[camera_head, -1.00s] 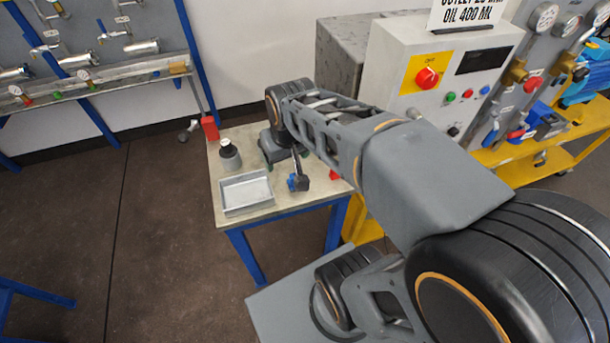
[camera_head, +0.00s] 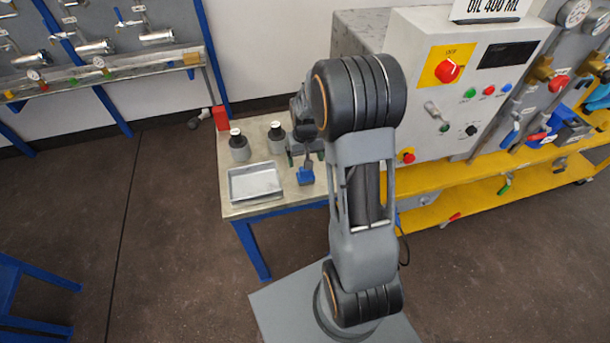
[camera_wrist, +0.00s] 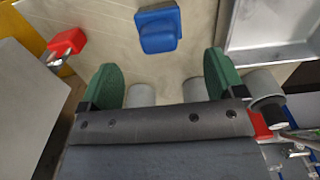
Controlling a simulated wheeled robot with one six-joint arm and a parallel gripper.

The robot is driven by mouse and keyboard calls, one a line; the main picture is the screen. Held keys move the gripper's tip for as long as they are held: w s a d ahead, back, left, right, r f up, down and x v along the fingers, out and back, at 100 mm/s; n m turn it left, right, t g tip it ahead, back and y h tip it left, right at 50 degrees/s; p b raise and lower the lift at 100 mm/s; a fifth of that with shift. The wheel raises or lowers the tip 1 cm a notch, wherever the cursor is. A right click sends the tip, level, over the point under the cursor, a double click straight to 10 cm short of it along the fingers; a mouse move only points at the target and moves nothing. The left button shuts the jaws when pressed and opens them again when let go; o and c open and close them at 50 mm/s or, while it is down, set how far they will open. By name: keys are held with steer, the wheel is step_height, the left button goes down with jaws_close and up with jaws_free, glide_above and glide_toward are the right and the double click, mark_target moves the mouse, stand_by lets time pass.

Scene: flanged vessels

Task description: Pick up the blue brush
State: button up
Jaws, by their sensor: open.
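The blue brush (camera_head: 305,175) lies on the small table, right of the metal tray. In the wrist view its blue block (camera_wrist: 158,28) is at the top middle, beyond the fingertips; I cannot make out a handle or bristles. My gripper (camera_wrist: 158,68) is open, with green pads on both fingers and no brush between them. In the head view my gripper (camera_head: 305,150) is just behind the brush, partly hidden by my arm. The gap between gripper and brush is hard to judge.
The metal tray (camera_head: 255,183) sits at the table's front left; its wall (camera_wrist: 278,50) shows in the wrist view. Two grey bottles (camera_head: 240,150) (camera_head: 276,136) stand behind it. A red object (camera_wrist: 67,42) is left of the brush. The control cabinet (camera_head: 425,110) stands right of the table.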

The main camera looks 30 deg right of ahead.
mark_target(306, 171)
steer(key=shift+f+p, duration=0.6)
steer(key=shift+f, duration=3)
steer(key=c, duration=1)
